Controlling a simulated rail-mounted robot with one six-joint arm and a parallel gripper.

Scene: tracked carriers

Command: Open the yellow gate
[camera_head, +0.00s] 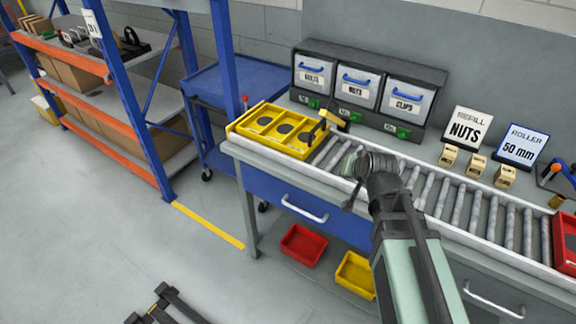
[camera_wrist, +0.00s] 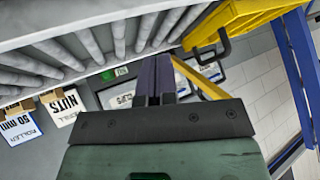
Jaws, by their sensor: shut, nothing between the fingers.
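The yellow gate (camera_head: 336,120) is a bar at the right end of the yellow tray, near the back rail of the roller conveyor; it is small in the head view. In the wrist view the yellow bar (camera_wrist: 201,80) slants just right of my fingers. A black handle (camera_head: 318,132) shows near it, and also in the wrist view (camera_wrist: 212,53). My gripper (camera_wrist: 154,78) is shut and empty, apart from the bar and handle as far as I can tell. In the head view my wrist hides part of the rollers, and the fingers are unclear.
The yellow tray (camera_head: 243,133) with dark round pieces sits on the conveyor's left end. Bins with blue handles (camera_head: 358,83) stand behind. Sign cards (camera_head: 464,131) and small wooden blocks line the back right. A red tray (camera_head: 563,243) is at the right end. Rollers (camera_head: 430,190) between are bare.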

